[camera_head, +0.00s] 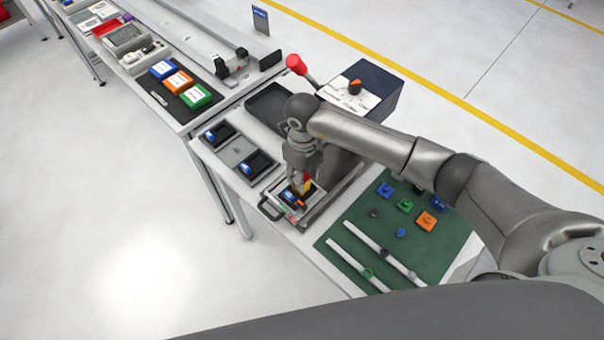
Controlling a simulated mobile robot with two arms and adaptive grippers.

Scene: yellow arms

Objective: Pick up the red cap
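My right arm comes in from the right, and its gripper (302,187) points down over a small grey fixture tray (320,207) near the table's front edge. A small red patch (306,178) and a yellow patch show at the fingers. I cannot tell whether the red patch is the red cap, or whether the fingers hold it. Blue and orange parts (299,202) lie in the tray just under the fingertips. The fingers are too small and overlapped to show if they are open or shut. My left gripper is not in view.
A green mat (345,238) with several coloured parts and white rails lies at right. A two-slot grey tray (238,150) lies at left.

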